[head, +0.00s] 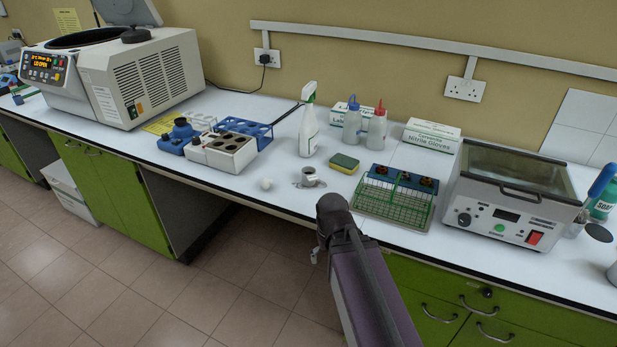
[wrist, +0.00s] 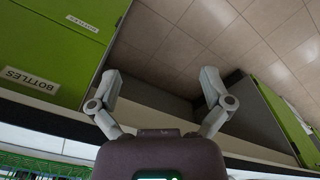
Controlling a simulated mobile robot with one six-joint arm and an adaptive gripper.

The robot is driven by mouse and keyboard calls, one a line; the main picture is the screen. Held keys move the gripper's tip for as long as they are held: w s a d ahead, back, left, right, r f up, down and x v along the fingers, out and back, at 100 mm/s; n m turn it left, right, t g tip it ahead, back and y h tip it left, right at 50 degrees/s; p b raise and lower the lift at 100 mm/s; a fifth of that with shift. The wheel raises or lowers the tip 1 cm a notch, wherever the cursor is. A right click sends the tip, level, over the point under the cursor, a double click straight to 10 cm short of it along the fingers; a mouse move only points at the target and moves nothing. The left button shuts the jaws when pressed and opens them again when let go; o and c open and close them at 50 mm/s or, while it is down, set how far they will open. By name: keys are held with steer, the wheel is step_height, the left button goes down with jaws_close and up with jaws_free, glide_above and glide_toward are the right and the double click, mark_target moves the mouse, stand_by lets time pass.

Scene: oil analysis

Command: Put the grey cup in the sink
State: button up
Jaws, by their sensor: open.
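A small grey cup (head: 309,176) stands on the white bench in the head view, left of the green wire rack, close to the front edge. My gripper (wrist: 159,78) is open and empty in the wrist view, its two fingers spread apart over the gap under the bench, with floor tiles and green cabinet doors beyond. In the head view my arm hides most of the gripper, which is just in front of the bench edge below the cup. The cup is not clear in the wrist view. No sink shows in either view.
A white ball (head: 266,184), spray bottle (head: 309,132) and sponge (head: 344,163) are near the cup. The wire rack (head: 394,200) and a heating bath (head: 508,200) stand right. A white block with holes (head: 222,152) and a centrifuge (head: 130,75) stand left.

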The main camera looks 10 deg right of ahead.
steer(key=w+r+t+p, duration=0.1)
steer(key=w+r+p, duration=0.1)
steer(key=r+p, duration=0.6)
steer(key=w+r+p, duration=0.3)
steer(key=r+p, duration=0.4)
steer(key=r, duration=0.1)
steer(key=w+d+r+n+t+y+p, duration=0.1)
steer(key=w+n, duration=0.2)
steer(key=w, duration=0.7)
steer(key=w+d+r+n+t+y+p, duration=0.1)
steer(key=w+r+n+t, duration=0.1)
steer(key=w, duration=0.7)
steer(key=shift+w+d+r+n, duration=0.2)
steer(key=shift+w+n, duration=0.2)
steer(key=shift+n, duration=0.2)
steer(key=shift+f, duration=0.1)
steer(key=b, duration=0.8)
glide_above(311, 184)
steer(key=w, duration=0.1)
step_height(311, 184, down, 8)
steer(key=shift+d+r, duration=0.1)
steer(key=shift+d, duration=0.05)
steer(key=shift+b+x, duration=2.4)
steer(key=shift+x, duration=0.25)
